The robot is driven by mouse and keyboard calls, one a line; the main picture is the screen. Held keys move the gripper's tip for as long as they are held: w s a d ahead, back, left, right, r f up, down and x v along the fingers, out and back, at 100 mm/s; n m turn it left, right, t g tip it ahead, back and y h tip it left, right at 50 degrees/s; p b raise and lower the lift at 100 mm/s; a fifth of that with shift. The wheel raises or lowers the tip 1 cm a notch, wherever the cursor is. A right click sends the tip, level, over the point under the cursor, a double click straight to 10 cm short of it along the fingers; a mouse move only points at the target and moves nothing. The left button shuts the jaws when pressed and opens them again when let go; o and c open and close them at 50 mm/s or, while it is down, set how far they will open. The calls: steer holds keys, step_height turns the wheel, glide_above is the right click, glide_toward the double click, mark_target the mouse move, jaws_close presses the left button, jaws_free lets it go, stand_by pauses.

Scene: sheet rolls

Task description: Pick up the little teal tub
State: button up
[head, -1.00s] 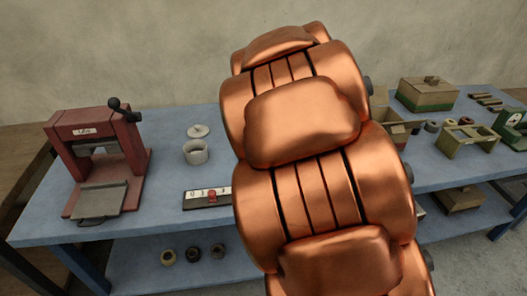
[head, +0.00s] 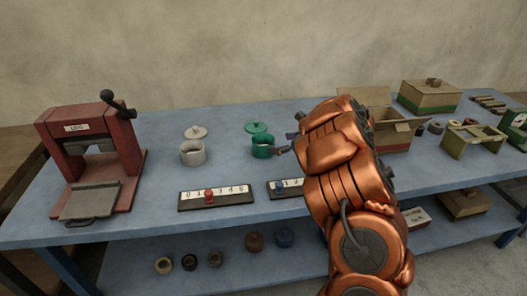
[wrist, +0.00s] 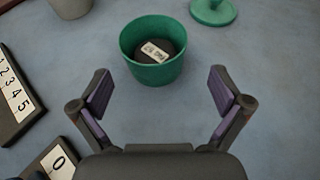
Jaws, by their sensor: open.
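The little teal tub (head: 263,148) stands upright and open on the blue bench, right of a pale grey tub. In the wrist view the tub (wrist: 152,72) holds a dark round piece with a white label (wrist: 157,50). Its teal lid (head: 257,128) lies just behind it and also shows in the wrist view (wrist: 214,10). My gripper (wrist: 161,88) is open, its purple-padded fingers spread wide, with the tub just beyond them and nothing held. In the head view my gripper (head: 287,144) is at the tub's right, mostly hidden by my copper arm.
A red press (head: 95,150) stands at the left. The pale grey tub (head: 192,152) has its lid behind it. Two numbered slider boards (head: 216,199) lie in front of the tubs. An open cardboard box (head: 393,137) is behind my arm. Bare bench surrounds the teal tub.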

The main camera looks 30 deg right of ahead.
mark_target(263, 147)
steer(key=shift+s+a+f, duration=0.15)
steer(key=shift+a+f, duration=0.1)
steer(key=shift+f, duration=0.1)
steer(key=shift+a+f+n, duration=0.1)
steer(key=shift+a+n, duration=0.1)
steer(key=shift+n, duration=0.1)
steer(key=shift+p+x, duration=0.3)
steer(key=shift+x, duration=0.8)
steer(key=shift+p+x, duration=0.9)
steer(key=shift+x, duration=1.75)
steer(key=shift+d+f, duration=0.1)
steer(key=shift+f, duration=0.05)
steer(key=c, duration=1)
